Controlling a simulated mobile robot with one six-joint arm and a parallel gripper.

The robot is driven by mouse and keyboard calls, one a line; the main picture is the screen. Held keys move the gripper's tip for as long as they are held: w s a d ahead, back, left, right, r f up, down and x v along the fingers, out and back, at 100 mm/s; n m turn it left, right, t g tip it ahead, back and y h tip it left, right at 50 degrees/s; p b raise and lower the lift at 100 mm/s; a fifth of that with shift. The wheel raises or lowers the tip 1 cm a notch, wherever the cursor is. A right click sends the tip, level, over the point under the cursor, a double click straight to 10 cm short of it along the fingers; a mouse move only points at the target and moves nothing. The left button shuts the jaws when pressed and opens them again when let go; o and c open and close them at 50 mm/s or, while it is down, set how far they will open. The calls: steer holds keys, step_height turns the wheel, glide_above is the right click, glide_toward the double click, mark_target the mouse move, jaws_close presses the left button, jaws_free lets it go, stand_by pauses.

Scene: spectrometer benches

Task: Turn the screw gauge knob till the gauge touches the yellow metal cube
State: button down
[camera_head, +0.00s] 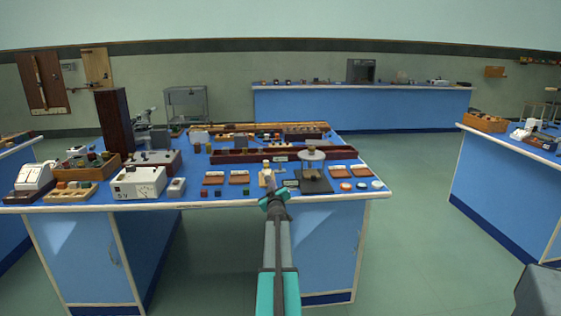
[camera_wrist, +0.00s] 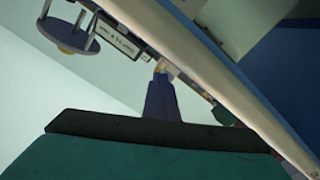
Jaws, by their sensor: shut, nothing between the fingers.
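My gripper (camera_head: 271,186) reaches over the front edge of the blue-topped bench, and its fingers are small in the head view. In the wrist view my gripper (camera_wrist: 161,76) looks shut, with nothing visible between its fingers. A small pale yellowish upright item (camera_head: 266,171) stands just beyond the fingertips. A yellowish bit (camera_wrist: 160,67) also shows at the fingertips in the wrist view. I cannot tell whether it is the yellow metal cube or part of the screw gauge, or whether the fingers touch it. The gauge's knob and gap are not distinguishable.
A round-topped stand (camera_head: 312,156) on a dark base is close to the right of my gripper. Red-brown blocks (camera_head: 239,177) lie to the left, and a white meter (camera_head: 139,182) sits further left. Open floor (camera_head: 430,240) is right of the bench.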

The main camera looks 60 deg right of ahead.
steer(key=shift+w+a+r, duration=0.25)
steer(key=shift+w+a, duration=0.25)
steer(key=shift+w, duration=0.3)
stand_by(0.5)
steer(key=shift+s+f+b, duration=0.1)
steer(key=shift+f+b, duration=0.25)
steer(key=shift+f, duration=0.1)
steer(key=shift+s, duration=0.1)
stand_by(0.3)
steer(key=shift+s+a, duration=0.1)
steer(key=shift+s, duration=0.05)
steer(key=v, duration=0.5)
steer(key=shift+s+a+f, duration=0.2)
steer(key=shift+s, duration=0.1)
stand_by(0.6)
